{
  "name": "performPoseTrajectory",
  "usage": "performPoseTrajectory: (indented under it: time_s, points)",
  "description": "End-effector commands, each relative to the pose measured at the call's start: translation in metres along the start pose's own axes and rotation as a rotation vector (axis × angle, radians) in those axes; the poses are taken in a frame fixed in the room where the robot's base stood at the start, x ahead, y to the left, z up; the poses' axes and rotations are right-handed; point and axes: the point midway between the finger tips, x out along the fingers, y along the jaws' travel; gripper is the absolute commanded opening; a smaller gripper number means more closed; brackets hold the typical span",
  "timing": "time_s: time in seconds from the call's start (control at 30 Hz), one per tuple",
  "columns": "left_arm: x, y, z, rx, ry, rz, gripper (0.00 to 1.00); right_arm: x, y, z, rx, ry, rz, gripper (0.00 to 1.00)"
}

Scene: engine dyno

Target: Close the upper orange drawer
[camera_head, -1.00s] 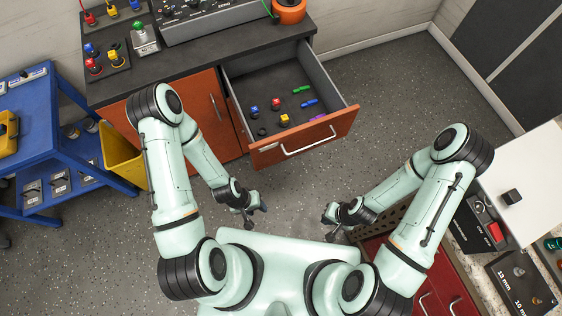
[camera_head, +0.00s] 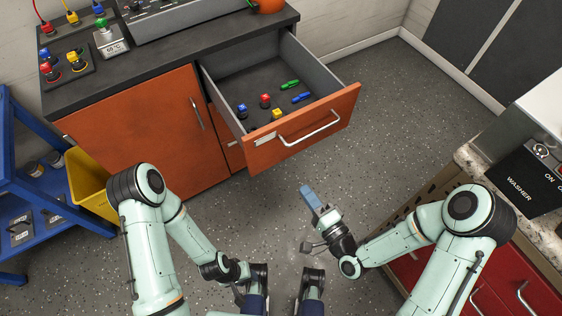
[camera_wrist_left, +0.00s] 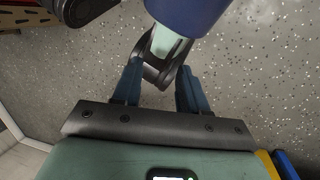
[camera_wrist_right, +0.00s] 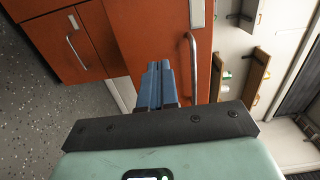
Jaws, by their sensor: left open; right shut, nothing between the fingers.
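The upper orange drawer (camera_head: 330,122) stands pulled out of the dark-topped cabinet, its grey inside open to view. Its front carries a silver bar handle and a label. My right gripper (camera_head: 309,196) is shut and empty, its blue fingers pointing toward the drawer front from below it in the picture, with a gap of floor showing between. In the right wrist view, the fingers (camera_wrist_right: 157,78) overlap the orange drawer front (camera_wrist_right: 150,38), beside the handle. My left gripper (camera_wrist_left: 158,85) is open and empty over the floor, low and near my body; its fingers are hard to see in the head view.
Small coloured parts (camera_head: 265,101) lie inside the drawer. An orange cabinet door (camera_head: 150,135) is shut at left. A yellow bin (camera_head: 88,185) and blue cart (camera_head: 40,215) stand farther left. A red cabinet (camera_head: 520,285) is at right. Floor before the drawer is clear.

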Motion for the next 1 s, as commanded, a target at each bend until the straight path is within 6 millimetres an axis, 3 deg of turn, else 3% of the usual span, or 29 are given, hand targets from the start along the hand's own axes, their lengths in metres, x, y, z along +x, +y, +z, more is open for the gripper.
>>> performPoseTrajectory:
  time_s: [0.23,0.4,0.67,1.0]
  points:
    - [0.022,-0.007,-0.026,-0.004,0.068,0.0,0.43,0.013,0.001,0.0,-0.004,-0.002,-0.007,0.0]
    - [0.043,-0.014,-0.058,-0.009,0.149,-0.001,0.43,0.026,0.003,0.001,-0.003,-0.002,-0.008,0.0]
    - [0.059,-0.025,-0.109,-0.02,0.283,-0.008,0.43,0.057,0.001,0.001,-0.001,-0.002,-0.006,0.0]
    - [0.062,-0.027,-0.118,-0.021,0.308,-0.01,0.43,0.122,-0.002,0.001,0.001,-0.001,-0.004,0.0]
